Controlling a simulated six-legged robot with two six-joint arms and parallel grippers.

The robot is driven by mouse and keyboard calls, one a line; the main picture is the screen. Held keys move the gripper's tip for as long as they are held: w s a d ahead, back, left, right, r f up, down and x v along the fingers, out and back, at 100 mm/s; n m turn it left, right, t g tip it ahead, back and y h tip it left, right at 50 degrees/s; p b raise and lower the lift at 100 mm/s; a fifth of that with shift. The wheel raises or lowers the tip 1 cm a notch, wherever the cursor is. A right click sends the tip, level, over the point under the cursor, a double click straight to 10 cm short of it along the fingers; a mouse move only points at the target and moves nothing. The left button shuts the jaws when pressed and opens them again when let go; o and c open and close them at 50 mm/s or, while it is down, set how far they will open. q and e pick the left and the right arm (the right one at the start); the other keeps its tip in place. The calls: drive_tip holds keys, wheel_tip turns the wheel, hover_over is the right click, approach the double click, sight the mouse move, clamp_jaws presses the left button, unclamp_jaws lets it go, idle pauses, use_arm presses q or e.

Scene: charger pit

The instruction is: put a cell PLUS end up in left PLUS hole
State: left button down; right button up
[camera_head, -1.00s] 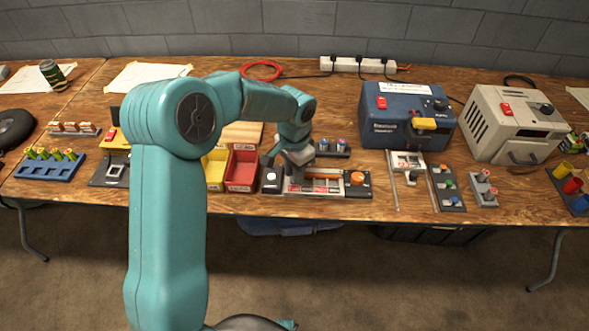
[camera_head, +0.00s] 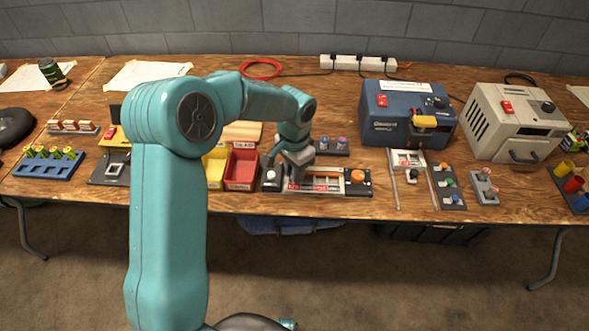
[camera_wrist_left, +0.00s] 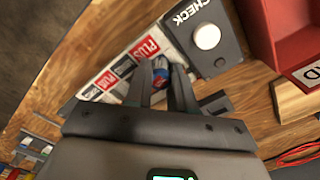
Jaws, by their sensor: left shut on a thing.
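My left gripper (camera_head: 297,176) is over the left part of the charger tray (camera_head: 328,192), its fingers pointing down. In the left wrist view the fingers (camera_wrist_left: 167,84) are shut on a blue cell (camera_wrist_left: 161,75) with some red and white at its far end. The cell is at the tray's edge near a PLUS label (camera_wrist_left: 143,49); a second PLUS label (camera_wrist_left: 105,79) lies further along. The fingers and the cell hide the hole below. I cannot tell whether the cell is inside a hole or just above it. My right gripper is not in view.
A panel marked CHECK with a white button (camera_wrist_left: 207,36) is close beside the fingers. A red bin (camera_head: 241,168) and a yellow bin (camera_head: 215,167) stand left of the tray. A small rack (camera_head: 331,146) with coloured cells is behind. An orange button (camera_head: 358,175) is at the tray's right end.

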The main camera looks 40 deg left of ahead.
use_arm(q)
drive_tip(key=c, duration=0.9)
unclamp_jaws()
drive_tip(key=shift+r+p, duration=2.7)
drive_tip(key=shift+r, duration=0.8)
